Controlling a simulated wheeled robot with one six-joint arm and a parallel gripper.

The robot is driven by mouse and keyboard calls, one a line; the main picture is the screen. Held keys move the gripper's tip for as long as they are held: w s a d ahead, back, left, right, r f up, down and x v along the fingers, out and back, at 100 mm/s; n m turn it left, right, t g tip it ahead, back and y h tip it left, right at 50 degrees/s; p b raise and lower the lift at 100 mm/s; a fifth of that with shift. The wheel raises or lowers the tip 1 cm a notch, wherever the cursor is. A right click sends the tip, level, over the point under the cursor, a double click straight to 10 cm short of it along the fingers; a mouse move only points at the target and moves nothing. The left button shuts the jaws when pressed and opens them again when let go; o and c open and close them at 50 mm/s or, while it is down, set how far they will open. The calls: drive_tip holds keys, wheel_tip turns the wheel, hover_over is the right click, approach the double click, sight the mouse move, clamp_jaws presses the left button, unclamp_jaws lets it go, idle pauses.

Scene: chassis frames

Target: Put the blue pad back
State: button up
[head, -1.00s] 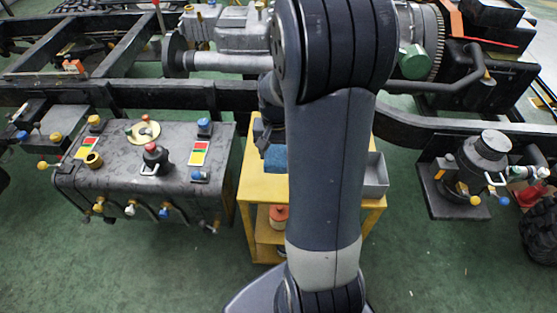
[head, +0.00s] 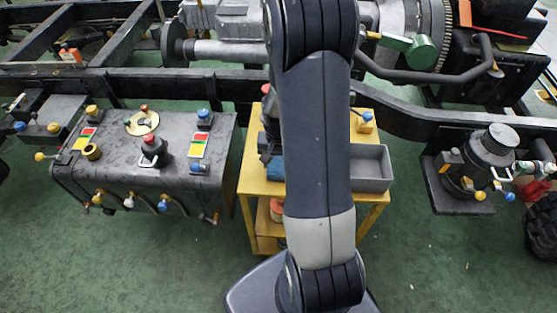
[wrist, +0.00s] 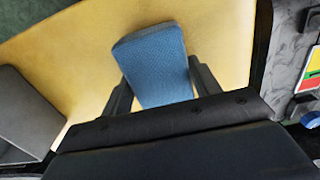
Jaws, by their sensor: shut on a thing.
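The blue pad (wrist: 155,60) is a textured rectangular block between the two dark fingers of my gripper (wrist: 161,82) in the wrist view. My gripper is shut on it, with the far part of the pad sticking out beyond the fingers. The yellow top of a cart (wrist: 220,35) lies behind the pad; I cannot tell whether the pad touches it. In the head view, the pad (head: 275,169) shows as a small blue patch beside my arm, over the yellow cart (head: 250,186). My arm hides part of the pad and the cart top there.
A dark tank (head: 150,170) with knobs and valves stands left of the cart. The black chassis rail (head: 215,88) runs behind.

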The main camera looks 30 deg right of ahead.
sight(278, 160)
drive_tip(key=shift+f, duration=0.1)
drive_tip(key=o, duration=0.9)
drive_tip(key=shift+o, duration=0.2)
wheel_tip(278, 160, up, 12)
drive_tip(key=p, duration=0.1)
drive_tip(key=shift+r, duration=0.2)
